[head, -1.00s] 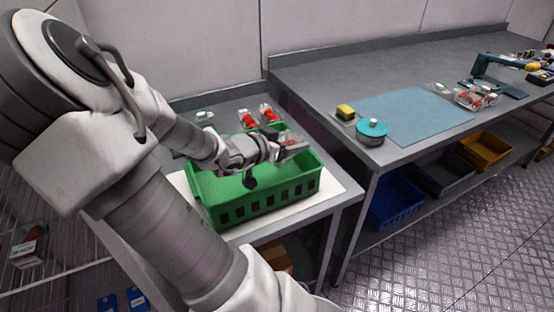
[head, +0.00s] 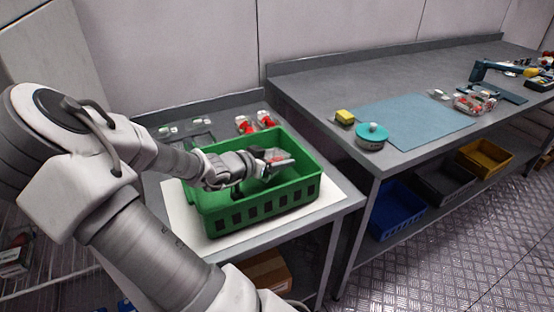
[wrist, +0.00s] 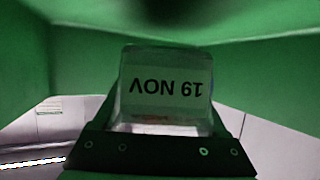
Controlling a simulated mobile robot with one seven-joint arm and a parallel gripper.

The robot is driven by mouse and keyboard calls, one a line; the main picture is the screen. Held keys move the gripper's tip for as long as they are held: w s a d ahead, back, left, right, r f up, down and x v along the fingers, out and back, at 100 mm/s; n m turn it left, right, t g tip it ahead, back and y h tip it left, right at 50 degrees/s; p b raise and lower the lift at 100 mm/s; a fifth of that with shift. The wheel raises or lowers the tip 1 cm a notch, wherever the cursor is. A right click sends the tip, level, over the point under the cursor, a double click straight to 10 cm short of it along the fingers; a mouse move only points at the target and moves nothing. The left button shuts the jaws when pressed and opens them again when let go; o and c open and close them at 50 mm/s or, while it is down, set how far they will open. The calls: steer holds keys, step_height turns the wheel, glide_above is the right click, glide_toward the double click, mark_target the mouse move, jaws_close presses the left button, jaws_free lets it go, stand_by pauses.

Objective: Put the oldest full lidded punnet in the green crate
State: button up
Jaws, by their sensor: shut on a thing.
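The green crate (head: 262,208) stands on a white board on the near table in the head view. Its green walls (wrist: 25,70) surround the wrist view. My gripper (head: 272,163) is shut on a clear punnet (wrist: 165,90), low inside the crate opening. The punnet's label reads "19 NOV", upside down in the wrist view. A bit of red shows at the gripper's end in the head view. The crate wall and gripper hide most of the punnet, and I cannot tell whether it touches the crate floor.
Two punnets with red berries (head: 244,125) stand behind the crate, with clear ones (head: 198,123) to their left. The long bench holds a blue mat (head: 415,120), a teal-topped round device (head: 371,136), a yellow sponge (head: 344,116) and another berry punnet (head: 468,104).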

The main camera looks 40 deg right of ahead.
mark_target(270, 159)
steer(key=shift+f, duration=0.6)
steer(key=o, duration=1.4)
steer(key=shift+r, duration=0.2)
steer(key=p+v, duration=0.1)
steer(key=v, duration=0.2)
steer(key=r+p+v, duration=0.1)
steer(key=p+v, duration=0.1)
steer(key=v, duration=0.2)
steer(key=shift+w+d+p, duration=0.1)
steer(key=shift+d+p, duration=0.15)
steer(key=shift+p, duration=0.05)
steer(key=shift+a, duration=0.5)
steer(key=shift+r, duration=0.1)
